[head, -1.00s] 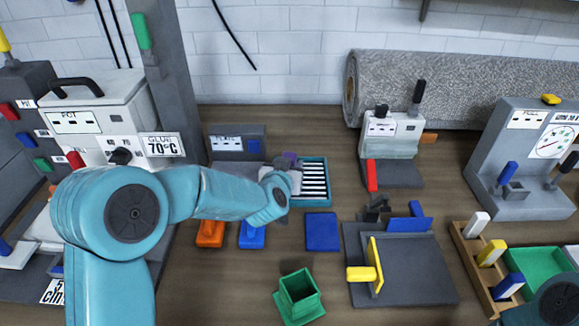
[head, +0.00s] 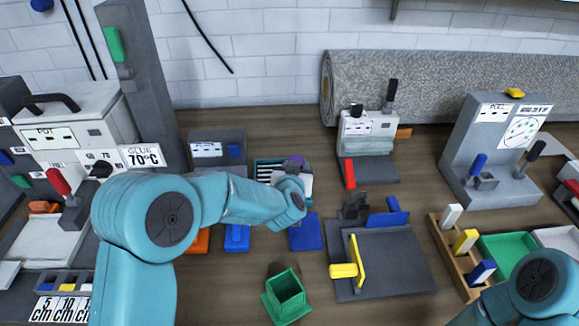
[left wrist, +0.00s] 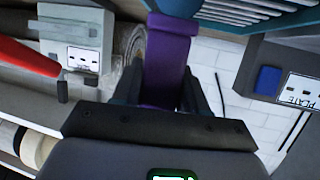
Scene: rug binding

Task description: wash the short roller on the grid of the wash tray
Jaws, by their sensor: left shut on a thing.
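The teal wash tray (head: 256,164) with its dark and white striped grid sits at mid-bench in the head view. Its right part is hidden behind my left gripper (head: 297,174). In the left wrist view the tray (left wrist: 250,12) fills the top right. My left gripper is shut on a purple piece (left wrist: 168,60), seemingly the short roller, whose purple top (head: 296,160) shows above the gripper in the head view. It is over or beside the tray's right end; contact with the grid is hidden. My right gripper is out of view.
Behind the tray stands a grey plate station (head: 215,150). A blue block (head: 305,234) lies in front, a green open box (head: 286,294) nearer. To the right are a small machine (head: 368,140) with a red lever and a grey board (head: 395,265) with a yellow handle.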

